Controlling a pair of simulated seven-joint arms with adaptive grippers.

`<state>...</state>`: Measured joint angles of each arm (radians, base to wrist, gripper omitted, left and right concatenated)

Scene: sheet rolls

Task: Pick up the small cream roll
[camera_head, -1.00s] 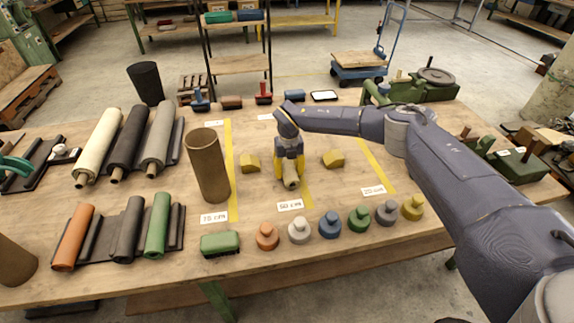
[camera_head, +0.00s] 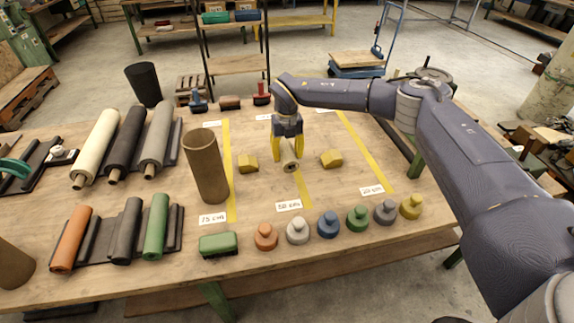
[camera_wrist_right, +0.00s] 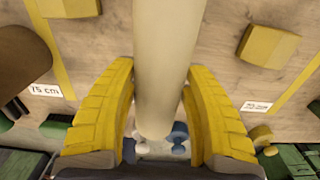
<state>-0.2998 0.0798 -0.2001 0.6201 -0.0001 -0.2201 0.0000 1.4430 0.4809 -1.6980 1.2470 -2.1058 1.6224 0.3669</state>
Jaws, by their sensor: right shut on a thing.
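The small cream roll (camera_head: 289,161) is between the yellow fingers of my right gripper (camera_head: 288,150) in the head view, near the middle of the table. In the right wrist view the cream roll (camera_wrist_right: 165,60) runs between the two yellow fingers (camera_wrist_right: 165,110), which are shut on it. The gripper covers much of the roll in the head view. I cannot tell whether the roll touches the table. My left gripper is not in view.
Yellow blocks (camera_head: 248,163) (camera_head: 331,158) lie on either side of the roll. A brown tube (camera_head: 206,167) stands to the left. Several coloured knobbed weights (camera_head: 328,224) line the front edge. Larger rolls (camera_head: 97,147) lie on racks at left.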

